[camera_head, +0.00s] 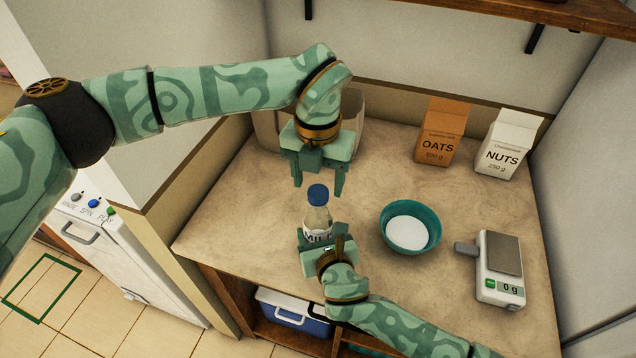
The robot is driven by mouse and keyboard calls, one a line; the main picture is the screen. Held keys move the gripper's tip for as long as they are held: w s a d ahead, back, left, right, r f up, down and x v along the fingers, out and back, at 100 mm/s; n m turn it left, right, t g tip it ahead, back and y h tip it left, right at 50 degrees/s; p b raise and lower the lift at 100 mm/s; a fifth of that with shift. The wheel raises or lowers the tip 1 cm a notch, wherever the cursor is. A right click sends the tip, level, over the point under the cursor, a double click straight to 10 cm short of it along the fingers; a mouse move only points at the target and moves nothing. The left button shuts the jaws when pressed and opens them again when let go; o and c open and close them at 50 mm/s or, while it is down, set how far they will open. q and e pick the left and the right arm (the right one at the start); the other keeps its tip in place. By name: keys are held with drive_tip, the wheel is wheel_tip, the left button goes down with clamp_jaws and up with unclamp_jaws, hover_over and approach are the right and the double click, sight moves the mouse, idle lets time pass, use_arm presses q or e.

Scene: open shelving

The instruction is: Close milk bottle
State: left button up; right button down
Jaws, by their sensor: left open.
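The milk bottle (317,222) stands upright near the front of the counter, clear with a white label and white contents low down. A blue cap (318,194) sits on its neck; how tightly, I cannot tell. My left gripper (318,188) points down from above, open, its two fingers apart on either side of and slightly behind the cap. I see nothing between them that they grip. My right gripper (322,243) reaches in from the front at the bottle's lower body.
A teal bowl (387,238) with white contents stands right of the bottle, and a scale (499,270) reading 0 g is farther right. Oats (440,132) and nuts (508,145) cartons stand at the back. A box (352,110) is partly hidden behind my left gripper. The counter's left part is clear.

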use_arm(q)
wheel_tip(320, 180, up, 10)
idle(0.3)
use_arm(e)
drive_tip(key=shift+c, duration=2)
unclamp_jaws()
drive_tip(key=shift+s+d+r, duration=0.15)
drive_tip(key=shift+s+r, duration=0.1)
drive_tip(key=shift+s, duration=0.2)
use_arm(q)
drive_tip(key=shift+s+r+p, duration=0.2)
drive_tip(key=shift+r+p, duration=1.9)
drive_tip(key=shift+r, duration=0.5)
use_arm(e)
drive_tip(key=v, duration=1.5)
drive_tip(key=shift+s, duration=0.2)
drive_tip(key=shift+f, duration=0.15)
